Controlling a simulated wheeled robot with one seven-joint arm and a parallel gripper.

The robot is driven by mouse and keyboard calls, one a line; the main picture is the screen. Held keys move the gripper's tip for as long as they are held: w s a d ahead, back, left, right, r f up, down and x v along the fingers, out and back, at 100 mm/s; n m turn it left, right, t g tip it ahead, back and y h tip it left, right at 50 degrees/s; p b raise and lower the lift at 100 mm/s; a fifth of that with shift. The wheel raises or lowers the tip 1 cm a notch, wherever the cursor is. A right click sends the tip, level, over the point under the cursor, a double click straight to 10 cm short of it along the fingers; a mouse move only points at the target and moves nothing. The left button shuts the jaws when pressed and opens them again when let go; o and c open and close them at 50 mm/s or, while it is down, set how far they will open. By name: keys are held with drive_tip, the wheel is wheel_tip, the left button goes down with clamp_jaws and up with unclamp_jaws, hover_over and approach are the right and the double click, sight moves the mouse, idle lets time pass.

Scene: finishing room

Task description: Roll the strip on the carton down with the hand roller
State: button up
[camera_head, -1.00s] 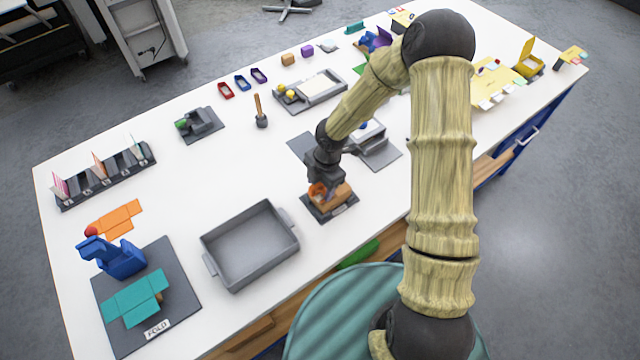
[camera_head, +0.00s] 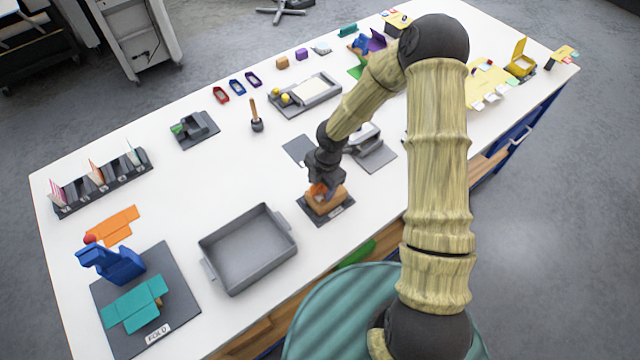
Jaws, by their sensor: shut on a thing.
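My gripper (camera_head: 321,184) points down over the carton (camera_head: 331,203), near the table's front edge. It is shut on an orange thing, which looks like the hand roller (camera_head: 317,190). The roller is low at the carton's top; whether it touches cannot be told. The carton is a small brown box on a dark grey mat (camera_head: 338,215) with a label. The strip on the carton is hidden or too small to make out.
A grey tray (camera_head: 206,248) stands left of the carton. A blue device (camera_head: 118,263) and teal sheet (camera_head: 140,300) lie on the fold mat at far left. A wood-handled tool (camera_head: 254,112) stands behind. A grey plate device (camera_head: 376,155) is behind right. White table between is clear.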

drive_tip(key=shift+w+d+p, duration=0.25)
drive_tip(key=shift+d+p, duration=0.15)
drive_tip(key=shift+d, duration=0.1)
idle(0.3)
drive_tip(key=shift+w+d+p, duration=0.25)
drive_tip(key=shift+p, duration=0.1)
drive_tip(key=shift+s+a+f, duration=0.1)
drive_tip(key=shift+s+a, duration=0.05)
drive_tip(key=shift+s, duration=0.05)
drive_tip(key=shift+s+a, duration=0.1)
drive_tip(key=shift+a, duration=0.15)
idle(0.4)
